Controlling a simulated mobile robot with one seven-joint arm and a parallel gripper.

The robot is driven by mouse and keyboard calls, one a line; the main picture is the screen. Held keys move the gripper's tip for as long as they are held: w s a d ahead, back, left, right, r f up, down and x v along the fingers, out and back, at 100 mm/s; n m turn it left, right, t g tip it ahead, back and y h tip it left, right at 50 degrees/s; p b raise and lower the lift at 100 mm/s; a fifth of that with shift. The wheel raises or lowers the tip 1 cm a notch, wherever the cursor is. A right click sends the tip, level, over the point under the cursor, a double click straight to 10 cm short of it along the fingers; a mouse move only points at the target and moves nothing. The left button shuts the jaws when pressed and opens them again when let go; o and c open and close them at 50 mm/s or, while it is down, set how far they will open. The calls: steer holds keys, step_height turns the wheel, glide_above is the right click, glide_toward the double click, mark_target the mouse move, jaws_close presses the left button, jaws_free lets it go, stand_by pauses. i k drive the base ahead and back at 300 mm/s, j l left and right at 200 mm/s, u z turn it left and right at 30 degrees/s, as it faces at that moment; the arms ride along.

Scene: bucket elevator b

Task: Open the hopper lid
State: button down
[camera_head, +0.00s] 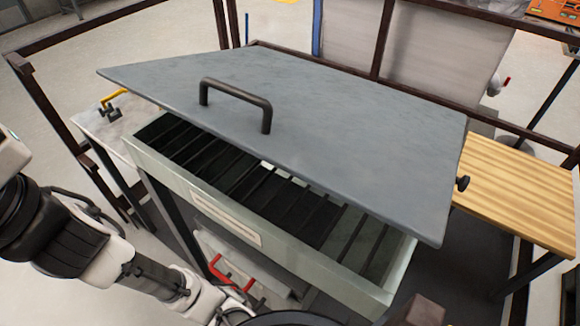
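The hopper lid (330,110) is a large flat grey plate. It is tilted, with its near edge raised above the pale hopper box (225,215), so the lid stands partly open. A dark bar handle (237,92) is fixed on the lid's top near its front edge. Through the gap I see dark slats (260,190) inside the hopper. The far part of the hopper is hidden under the lid. My arm reaches from the left edge along the bottom left, below the hopper's front. I cannot make out my gripper's fingers in this view.
Dark brown frame rails (45,105) surround the hopper at the left and back. A wooden-topped table (520,190) stands at the right. A light surface with a yellow handle (112,98) is at the left. A red handle (230,270) sits below the hopper front.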

mark_target(390, 155)
steer(key=k+l+u, duration=0.7)
steer(key=i+l, duration=0.05)
